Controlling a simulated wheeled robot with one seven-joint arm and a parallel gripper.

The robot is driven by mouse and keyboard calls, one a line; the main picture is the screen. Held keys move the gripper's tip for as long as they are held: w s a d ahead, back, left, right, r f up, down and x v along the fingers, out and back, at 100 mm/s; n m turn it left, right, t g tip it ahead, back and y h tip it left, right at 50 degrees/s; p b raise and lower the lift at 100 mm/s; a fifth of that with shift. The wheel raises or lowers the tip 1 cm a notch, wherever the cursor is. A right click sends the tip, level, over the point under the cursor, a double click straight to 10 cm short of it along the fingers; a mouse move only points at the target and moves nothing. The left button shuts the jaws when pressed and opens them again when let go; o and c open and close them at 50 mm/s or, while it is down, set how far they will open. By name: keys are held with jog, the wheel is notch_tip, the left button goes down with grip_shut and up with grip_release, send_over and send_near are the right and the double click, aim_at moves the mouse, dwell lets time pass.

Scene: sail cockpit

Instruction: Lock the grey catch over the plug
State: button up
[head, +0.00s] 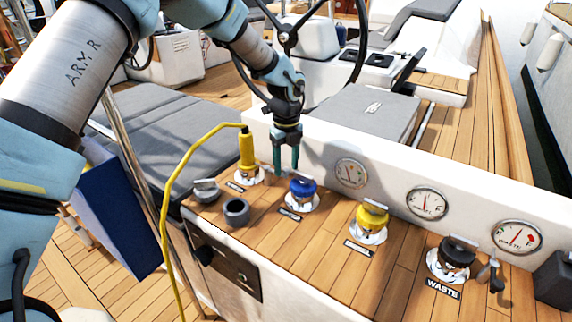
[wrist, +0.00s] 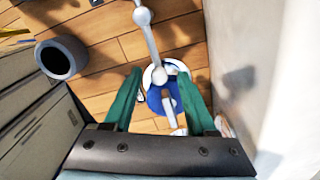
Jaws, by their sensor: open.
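The yellow plug (head: 246,152) stands upright in a deck fitting at the far left of the row, its cable (head: 183,165) looping down to the left. My gripper (head: 286,168) is open and empty, pointing down right of the plug and beside the blue cap (head: 303,188). In the wrist view, a grey rod with a rounded knuckle (wrist: 142,16) reaches down from the top edge, between my open fingers and over the blue cap (wrist: 154,100). It may be the grey catch, but I cannot tell for certain. The plug is not clearly visible there.
A dark grey cup (head: 236,211) and a grey cap (head: 206,190) are in front of the plug. A yellow cap (head: 372,215) and a black cap (head: 457,252) stand to the right. A white wall with gauges (head: 427,202) runs close behind the row.

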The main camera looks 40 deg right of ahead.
notch_tip(320, 180, up, 11)
jog(key=b, duration=0.2)
jog(key=shift+f, duration=0.15)
dwell(0.4)
jog(key=w+a+n, duration=0.4)
jog(key=a+n, duration=0.2)
jog(key=a, duration=0.3)
jog(key=w+a+r+n, duration=0.1)
jog(key=w+a+n, duration=0.3)
jog(key=a, duration=0.5)
jog(key=w+a+n, duration=0.3)
jog(key=a+n, duration=0.4)
jog(key=a, duration=0.2)
jog(key=s+a+n, duration=0.3)
jog(key=a+n, duration=0.6)
jog(key=a, duration=0.3)
jog(key=s+a+n+t, duration=0.1)
jog(key=s+a+n, duration=0.3)
jog(key=a+n, duration=0.6)
jog(key=shift+a+f+t, duration=0.25)
jog(key=shift+a+t, duration=0.05)
jog(key=shift+a, duration=0.7)
